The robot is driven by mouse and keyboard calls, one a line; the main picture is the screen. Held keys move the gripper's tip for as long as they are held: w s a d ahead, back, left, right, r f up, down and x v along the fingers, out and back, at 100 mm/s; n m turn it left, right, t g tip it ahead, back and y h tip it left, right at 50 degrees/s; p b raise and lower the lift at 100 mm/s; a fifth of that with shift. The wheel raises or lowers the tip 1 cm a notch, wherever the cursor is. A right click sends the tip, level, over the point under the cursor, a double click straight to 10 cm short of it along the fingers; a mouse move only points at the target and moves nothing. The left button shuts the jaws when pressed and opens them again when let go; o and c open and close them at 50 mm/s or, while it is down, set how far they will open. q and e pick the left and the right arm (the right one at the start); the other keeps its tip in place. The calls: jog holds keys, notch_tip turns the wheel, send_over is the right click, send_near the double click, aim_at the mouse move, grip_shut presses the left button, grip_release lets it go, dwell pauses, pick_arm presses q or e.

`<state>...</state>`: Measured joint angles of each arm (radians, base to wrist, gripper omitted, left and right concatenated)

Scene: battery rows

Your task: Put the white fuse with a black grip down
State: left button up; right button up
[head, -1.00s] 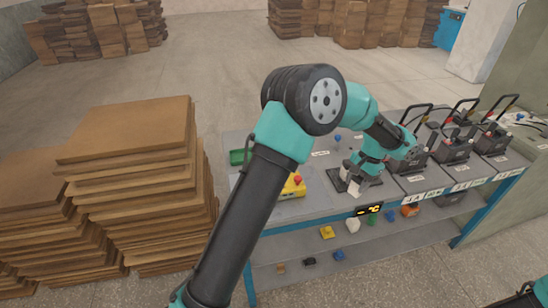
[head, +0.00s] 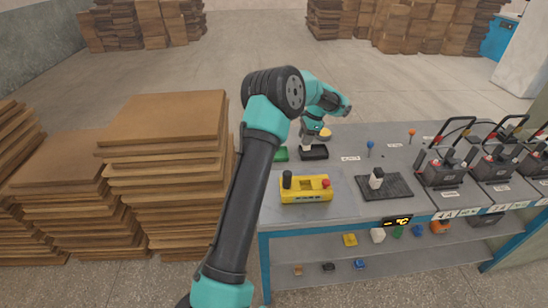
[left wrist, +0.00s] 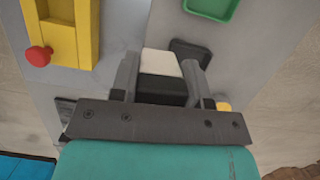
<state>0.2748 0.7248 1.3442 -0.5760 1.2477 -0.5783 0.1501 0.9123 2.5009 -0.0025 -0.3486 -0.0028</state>
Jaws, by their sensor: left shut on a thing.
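My left gripper (head: 309,143) is at the back left of the bench, over the black tray (head: 320,154). In the left wrist view its fingers (left wrist: 160,80) are shut on the white fuse with a black grip (left wrist: 160,63); the white part points away from the palm and the black part lies between the fingers. The black tray (left wrist: 190,50) shows just beyond the fuse; I cannot tell whether they touch. In the head view the gripper mostly hides the fuse. A similar white piece with a dark top (head: 376,180) stands upright on the black mat (head: 398,187). My right gripper is out of view.
A green tray (head: 281,154) lies left of the black one. A yellow box (head: 306,194) with a red button is in front. A yellow round thing (head: 325,134) is close to the gripper. Blue (head: 370,144) and orange knobs (head: 411,133) stand further right, before black lever devices (head: 440,170).

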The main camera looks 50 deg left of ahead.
pick_arm(q)
jog(key=s+a, duration=0.2)
jog(key=a, duration=0.4)
jog(key=s+a+m, duration=0.1)
jog(key=s+a, duration=0.2)
jog(key=a, duration=0.4)
jog(key=shift+s+r, duration=0.25)
jog(key=shift+r, duration=0.2)
jog(key=shift+f, duration=3.15)
jog(key=shift+f, duration=1.85)
jog(key=shift+f, duration=0.15)
jog(key=o, duration=1)
